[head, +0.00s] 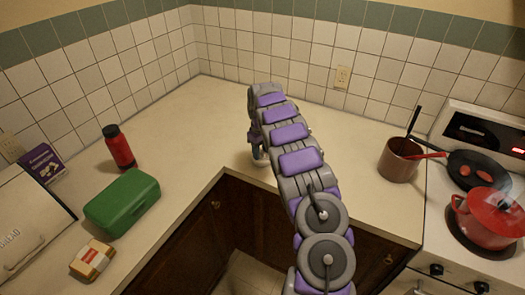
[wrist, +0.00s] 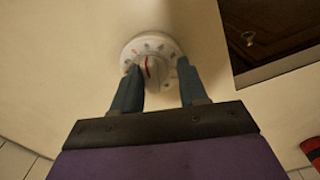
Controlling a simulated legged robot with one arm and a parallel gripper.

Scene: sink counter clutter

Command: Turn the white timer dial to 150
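The white timer (wrist: 152,44) is a round white dial with dark marks and a red line on its face; the numbers are too small to read. In the head view only a pale bit of the timer (head: 262,162) shows on the counter under my arm. My gripper (wrist: 159,65) points at the dial with its two blue-grey fingers spread. The left fingertip is over the dial's lower left, close to the raised middle knob. The right fingertip is at its lower right. I cannot tell whether either finger touches the knob.
On the left counter are a red bottle (head: 119,148), a green box (head: 122,203), a small packet (head: 92,259) and a bread box (head: 28,225). A brown crock (head: 398,160) stands right of my arm, beside the stove with a red pot (head: 488,218). The counter's front edge is close by.

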